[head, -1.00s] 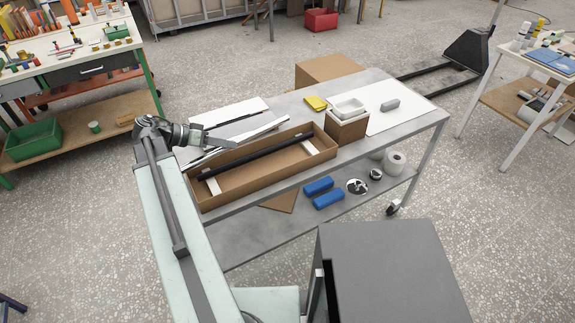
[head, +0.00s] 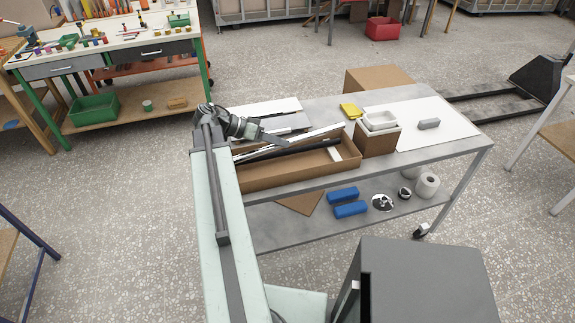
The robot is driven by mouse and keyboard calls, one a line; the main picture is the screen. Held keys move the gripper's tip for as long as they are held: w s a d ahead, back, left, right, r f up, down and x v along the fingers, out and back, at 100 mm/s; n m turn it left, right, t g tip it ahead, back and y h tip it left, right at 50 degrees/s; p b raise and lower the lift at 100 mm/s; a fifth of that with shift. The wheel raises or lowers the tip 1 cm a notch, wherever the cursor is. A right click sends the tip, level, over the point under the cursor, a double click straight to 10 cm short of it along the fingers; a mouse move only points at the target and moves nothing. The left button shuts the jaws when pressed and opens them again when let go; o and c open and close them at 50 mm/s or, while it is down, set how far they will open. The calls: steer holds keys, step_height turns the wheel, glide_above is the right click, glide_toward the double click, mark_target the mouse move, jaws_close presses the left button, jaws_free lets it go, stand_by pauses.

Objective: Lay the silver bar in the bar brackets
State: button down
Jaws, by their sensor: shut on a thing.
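The silver bar (head: 318,133) is a long, thin, pale bar slanting up to the right over the back edge of the cardboard box (head: 290,177). My gripper (head: 284,143) is shut on it near its middle. The bar's left end is partly hidden behind my arm. A black bar (head: 312,147) lies in the box, below the silver bar. A white crosspiece (head: 334,154) shows at the box's right end. I cannot make out the bar brackets for certain.
The box is on a grey cart (head: 455,150). A yellow item (head: 351,111), white trays (head: 380,121) on a brown box, and a grey block (head: 429,123) on a white sheet stand to its right. The lower shelf holds blue packs (head: 343,194) and rolls (head: 427,185). Open floor lies left.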

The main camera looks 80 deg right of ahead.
step_height(320, 180, down, 10)
steer(key=b, duration=0.9)
steer(key=shift+s, duration=0.1)
steer(key=shift+r, duration=0.3)
steer(key=c, duration=1.3)
jaws_free()
